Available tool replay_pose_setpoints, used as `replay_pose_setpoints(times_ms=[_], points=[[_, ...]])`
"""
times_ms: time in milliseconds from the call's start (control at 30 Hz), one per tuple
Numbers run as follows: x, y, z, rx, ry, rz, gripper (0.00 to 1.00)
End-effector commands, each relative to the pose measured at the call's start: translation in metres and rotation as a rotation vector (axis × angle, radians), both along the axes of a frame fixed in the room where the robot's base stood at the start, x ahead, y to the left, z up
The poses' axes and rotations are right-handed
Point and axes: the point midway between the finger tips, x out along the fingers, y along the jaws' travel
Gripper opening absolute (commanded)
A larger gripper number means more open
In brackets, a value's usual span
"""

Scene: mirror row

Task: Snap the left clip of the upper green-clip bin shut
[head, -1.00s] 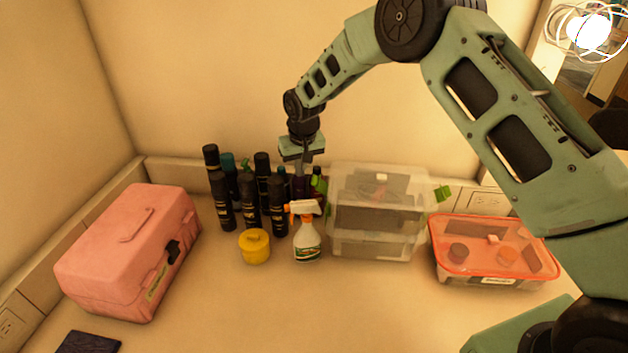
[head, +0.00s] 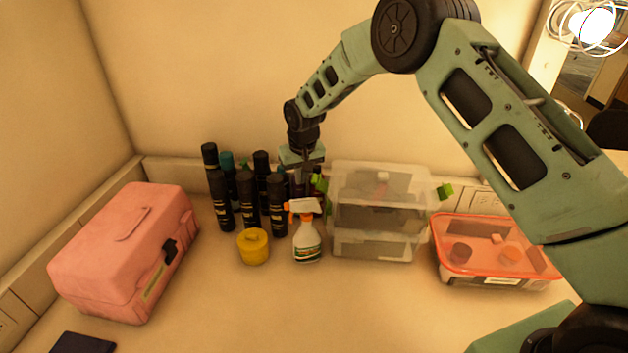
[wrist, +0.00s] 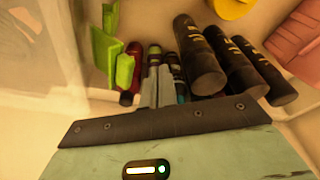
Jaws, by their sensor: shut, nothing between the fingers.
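The upper green-clip bin (head: 350,185) is clear plastic and stands on another clear bin (head: 350,246) at the back of the counter. Its left green clip (head: 319,184) shows partly beside my gripper. The right green clip (head: 445,190) sticks outward. In the wrist view, green clip parts (wrist: 124,71) lie just left of my fingers, with a gap between; I cannot tell which belongs to which bin. My gripper (head: 305,187) points down at the bin's left side. Its fingers (wrist: 155,82) are together and empty. The fingertips are partly hidden in the head view.
Several dark bottles (head: 247,200) crowd the space left of my gripper. A spray bottle (head: 306,238) and a yellow pot (head: 253,246) stand in front. A red-lidded box (head: 482,274) is at right, a pink toolbox (head: 115,245) at left.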

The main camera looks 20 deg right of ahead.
Motion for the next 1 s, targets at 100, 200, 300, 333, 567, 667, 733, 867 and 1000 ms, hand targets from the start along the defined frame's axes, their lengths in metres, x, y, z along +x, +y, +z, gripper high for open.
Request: replay_pose_setpoints(times_ms=[100, 200, 300, 333, 567, 667, 733, 867, 1000], points=[[-0.001, -0.002, 0.001, 0.000, 0.000, 0.000, 0.00], [-0.002, -0.005, 0.002, 0.000, 0.000, 0.000, 0.00], [-0.003, -0.008, 0.003, 0.000, 0.000, 0.000, 0.00], [-0.004, -0.009, 0.004, 0.000, 0.000, 0.000, 0.00], [-0.007, -0.016, 0.005, 0.000, 0.000, -0.001, 0.00], [-0.008, -0.019, 0.006, 0.000, 0.000, -0.001, 0.00], [-0.009, -0.021, 0.006, -0.001, 0.001, -0.001, 0.00], [-0.011, -0.025, 0.008, -0.001, 0.001, -0.001, 0.00], [-0.013, -0.029, 0.009, -0.001, 0.001, 0.000, 0.00]])
